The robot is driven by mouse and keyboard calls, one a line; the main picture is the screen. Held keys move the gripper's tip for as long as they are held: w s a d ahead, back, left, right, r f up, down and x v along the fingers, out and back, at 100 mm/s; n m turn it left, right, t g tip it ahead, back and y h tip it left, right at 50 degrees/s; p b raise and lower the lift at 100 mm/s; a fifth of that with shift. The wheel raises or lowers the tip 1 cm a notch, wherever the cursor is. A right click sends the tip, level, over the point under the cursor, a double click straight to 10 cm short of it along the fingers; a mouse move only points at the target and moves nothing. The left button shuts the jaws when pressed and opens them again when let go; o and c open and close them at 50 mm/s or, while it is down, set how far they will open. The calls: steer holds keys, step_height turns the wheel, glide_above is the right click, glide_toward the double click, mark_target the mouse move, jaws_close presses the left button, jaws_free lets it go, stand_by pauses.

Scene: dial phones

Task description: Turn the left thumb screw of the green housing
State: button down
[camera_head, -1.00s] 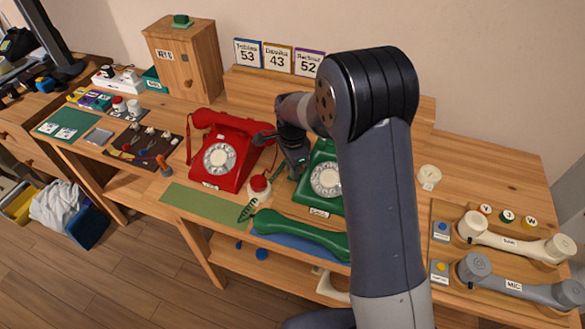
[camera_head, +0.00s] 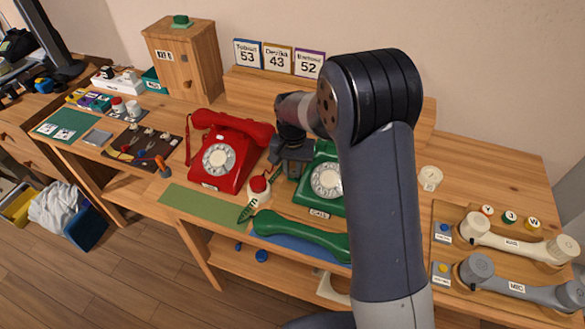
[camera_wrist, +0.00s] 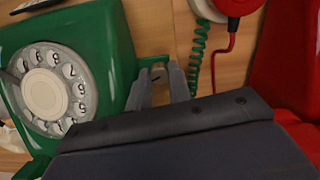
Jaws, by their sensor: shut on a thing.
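The green housing (camera_head: 325,172) is a dial phone body on the desk, partly hidden behind my arm in the head view. Its side and dial fill the left of the wrist view (camera_wrist: 115,40). My gripper (camera_wrist: 160,78) is at the housing's left side, between it and the red phone. Its fingers are shut around the left thumb screw (camera_wrist: 154,66), a small dark part at the housing's edge that is mostly hidden between the fingertips. In the head view my gripper (camera_head: 291,172) points down and hides the screw.
The red phone (camera_head: 229,150) stands close on the left. A white round base with a red top (camera_head: 259,186) and a green coiled cord (camera_head: 247,212) lie near my gripper. The green handset (camera_head: 300,235) lies in front on a blue mat. A green mat (camera_head: 203,204) is bare.

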mark_target(293, 172)
steer(key=n, duration=0.5)
steer(key=shift+n, duration=0.3)
steer(key=n, duration=0.5)
steer(key=shift+n, duration=0.4)
steer(key=c, duration=1.3)
jaws_free()
step_height(293, 172, up, 11)
steer(key=shift+f, duration=0.15)
